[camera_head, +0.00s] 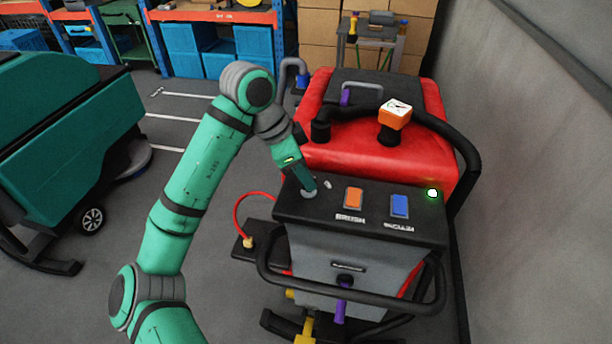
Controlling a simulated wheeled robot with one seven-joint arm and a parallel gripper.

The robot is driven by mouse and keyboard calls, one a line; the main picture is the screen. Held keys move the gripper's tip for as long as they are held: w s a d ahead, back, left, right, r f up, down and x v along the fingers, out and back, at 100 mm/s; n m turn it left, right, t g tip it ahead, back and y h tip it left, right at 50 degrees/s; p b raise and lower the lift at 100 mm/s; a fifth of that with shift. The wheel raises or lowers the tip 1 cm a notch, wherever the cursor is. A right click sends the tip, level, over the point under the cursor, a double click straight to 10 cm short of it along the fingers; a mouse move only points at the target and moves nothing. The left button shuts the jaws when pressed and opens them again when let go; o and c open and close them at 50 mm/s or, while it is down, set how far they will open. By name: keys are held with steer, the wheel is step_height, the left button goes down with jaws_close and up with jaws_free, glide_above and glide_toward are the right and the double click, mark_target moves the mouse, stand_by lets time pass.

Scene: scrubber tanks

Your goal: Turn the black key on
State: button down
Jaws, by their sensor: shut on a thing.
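The red scrubber machine (345,152) stands right of the middle, with a black control panel (375,222) on its near side. My gripper (308,190) comes down from the upper left onto the left end of this panel. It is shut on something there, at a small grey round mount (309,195). The black key is not clearly seen; my gripper's fingers cover that spot. An orange switch (353,198) and a blue switch (400,206) sit to the right. A green light (432,193) glows at the panel's right end.
A black handlebar (350,307) loops around the front. A green scrubber (65,135) stands left, shelves with blue bins (187,50) behind. A grey wall (540,170) closes the right side.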

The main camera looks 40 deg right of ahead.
steer(key=shift+r, duration=0.1)
steer(key=c, duration=1.8)
jaws_free()
steer(key=v, duration=1)
steer(key=shift+a+r, duration=0.1)
steer(key=shift+r, duration=0.3)
